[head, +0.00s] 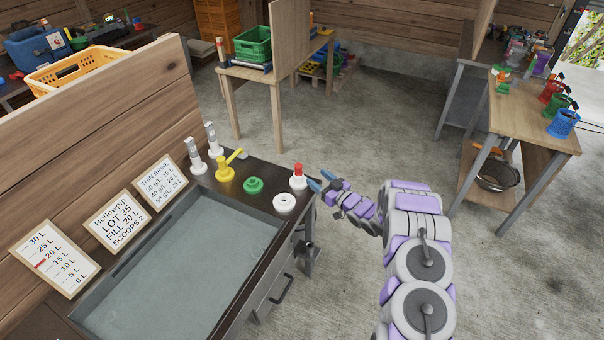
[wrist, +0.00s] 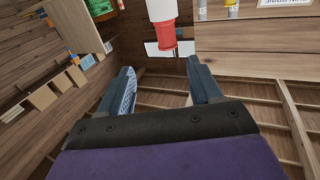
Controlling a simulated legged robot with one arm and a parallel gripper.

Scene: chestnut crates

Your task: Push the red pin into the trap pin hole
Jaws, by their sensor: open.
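The red pin (head: 298,168) stands upright in a white base at the right end of the dark bench. In the wrist view, the red pin (wrist: 162,38) shows at the top centre with its white base. My gripper (head: 321,180) is just to the right of the pin, its blue fingers apart and pointing at it. In the wrist view, my gripper (wrist: 160,68) is open and empty, and the pin lies beyond the gap between the fingertips. I cannot make out the trap pin hole.
A white ring (head: 284,202), a green ring (head: 253,185) and a yellow valve (head: 225,172) sit close by on the bench. A grey basin (head: 180,265) fills its front. Two white-and-grey posts stand behind. The floor right of my arm is clear up to a wooden table (head: 535,128).

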